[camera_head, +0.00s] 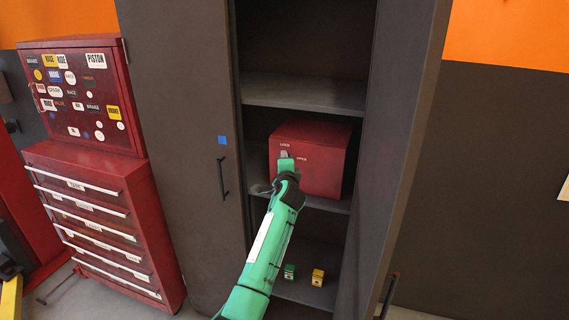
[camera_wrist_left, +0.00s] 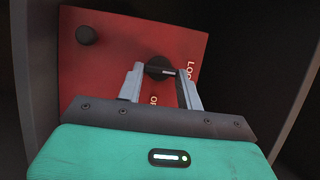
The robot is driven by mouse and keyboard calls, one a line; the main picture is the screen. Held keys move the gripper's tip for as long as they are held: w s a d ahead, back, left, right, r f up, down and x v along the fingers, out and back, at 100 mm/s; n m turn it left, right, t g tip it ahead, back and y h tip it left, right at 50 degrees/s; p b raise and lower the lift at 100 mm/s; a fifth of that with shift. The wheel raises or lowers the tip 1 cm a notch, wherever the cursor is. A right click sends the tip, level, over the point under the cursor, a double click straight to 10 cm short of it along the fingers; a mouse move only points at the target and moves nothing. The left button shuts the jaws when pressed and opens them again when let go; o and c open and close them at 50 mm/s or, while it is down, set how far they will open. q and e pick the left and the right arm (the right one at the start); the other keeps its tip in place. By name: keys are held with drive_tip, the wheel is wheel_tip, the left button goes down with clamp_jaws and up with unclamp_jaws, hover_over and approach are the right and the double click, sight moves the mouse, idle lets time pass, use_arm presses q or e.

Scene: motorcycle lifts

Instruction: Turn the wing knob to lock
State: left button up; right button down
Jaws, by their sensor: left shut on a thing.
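A red box (camera_head: 328,163) sits on a middle shelf of the open dark cabinet. Its red front panel (camera_wrist_left: 115,75) fills much of the left wrist view. A black wing knob (camera_wrist_left: 157,66) is on the panel, with a pale mark on its wing pointing right towards the partly hidden LOCK label. The other label (camera_wrist_left: 153,100) is below the knob, partly covered by my gripper. My left gripper (camera_wrist_left: 160,76) is shut on the wing knob, one finger on each side. In the head view my left gripper (camera_head: 286,164) hides the knob. My right gripper is out of view.
A round black knob (camera_wrist_left: 86,35) is at the panel's upper left. Cabinet doors stand on both sides of my arm; the left door (camera_head: 185,120) has a black handle. Small green (camera_head: 289,271) and yellow (camera_head: 318,277) boxes are on the lower shelf. A red tool chest (camera_head: 95,215) stands left.

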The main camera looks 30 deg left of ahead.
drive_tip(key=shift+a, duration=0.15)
use_arm(q)
drive_tip(key=o, duration=1)
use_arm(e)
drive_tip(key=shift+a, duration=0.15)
use_arm(q)
drive_tip(key=b+v, duration=0.2)
drive_tip(key=v, duration=1.1)
drive_tip(key=shift+s+d+b, duration=0.25)
drive_tip(key=shift+s+b, duration=0.05)
drive_tip(key=shift+s, duration=0.05)
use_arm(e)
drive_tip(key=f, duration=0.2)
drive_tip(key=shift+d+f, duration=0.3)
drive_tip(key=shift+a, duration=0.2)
